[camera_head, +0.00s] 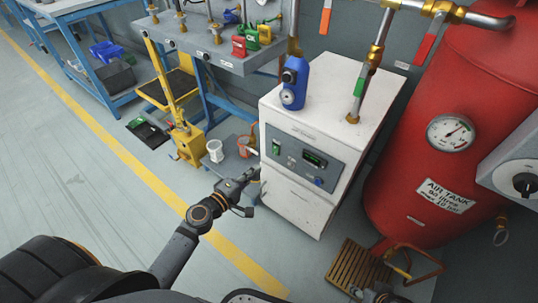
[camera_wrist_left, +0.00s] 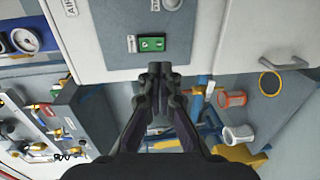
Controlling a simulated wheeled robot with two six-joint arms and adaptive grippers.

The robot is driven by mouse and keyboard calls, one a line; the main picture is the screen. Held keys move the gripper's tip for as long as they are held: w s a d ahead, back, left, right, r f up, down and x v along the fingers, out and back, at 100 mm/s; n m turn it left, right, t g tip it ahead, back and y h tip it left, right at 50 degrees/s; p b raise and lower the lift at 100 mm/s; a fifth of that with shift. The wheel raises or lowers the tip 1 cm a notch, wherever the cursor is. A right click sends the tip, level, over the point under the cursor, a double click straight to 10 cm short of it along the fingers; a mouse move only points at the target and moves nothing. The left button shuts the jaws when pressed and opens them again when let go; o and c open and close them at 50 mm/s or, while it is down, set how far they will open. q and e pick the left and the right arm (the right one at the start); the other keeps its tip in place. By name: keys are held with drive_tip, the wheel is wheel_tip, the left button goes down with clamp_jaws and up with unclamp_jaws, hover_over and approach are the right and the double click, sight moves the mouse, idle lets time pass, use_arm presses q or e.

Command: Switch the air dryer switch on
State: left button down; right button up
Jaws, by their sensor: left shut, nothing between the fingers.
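The air dryer (camera_head: 315,207) is a white cabinet with a grey control panel on its front. The green air dryer switch (camera_head: 276,147) is at the left of that panel. In the left wrist view the switch (camera_wrist_left: 150,43) shows as a green block on the grey panel, above my fingertips. My left gripper (camera_head: 253,177) is shut and empty, just left of the cabinet front and below the switch. Its fingertips (camera_wrist_left: 159,68) look near the panel edge; I cannot tell the exact gap. A dark part at the bottom edge of the head view may be my right gripper (camera_head: 381,294), mostly cut off.
A red air tank (camera_head: 425,140) with a gauge stands to the right. A low shelf with cups (camera_head: 215,150) is to the left. A wooden pallet (camera_head: 352,268) lies on the floor.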

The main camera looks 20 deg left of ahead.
sight(275, 154)
use_arm(q)
drive_tip(key=x, duration=0.8)
drive_tip(key=shift+w+d, duration=0.1)
drive_tip(key=shift+w, duration=0.05)
use_arm(e)
drive_tip(key=shift+d+r+g, duration=0.15)
drive_tip(key=shift+r+g, duration=0.15)
drive_tip(key=shift+r, duration=0.1)
use_arm(q)
drive_tip(key=shift+w+f+b, duration=0.15)
drive_tip(key=shift+f+b, duration=0.15)
drive_tip(key=shift+b, duration=0.55)
drive_tip(key=shift+w+r+t+b, duration=0.15)
drive_tip(key=shift+t+b, duration=0.15)
drive_tip(key=shift+b, duration=0.15)
use_arm(e)
drive_tip(key=w+r+t, duration=0.7)
drive_tip(key=w, duration=0.4)
drive_tip(key=shift+w+d, duration=0.15)
drive_tip(key=shift+w, duration=0.2)
drive_tip(key=shift+f, duration=0.1)
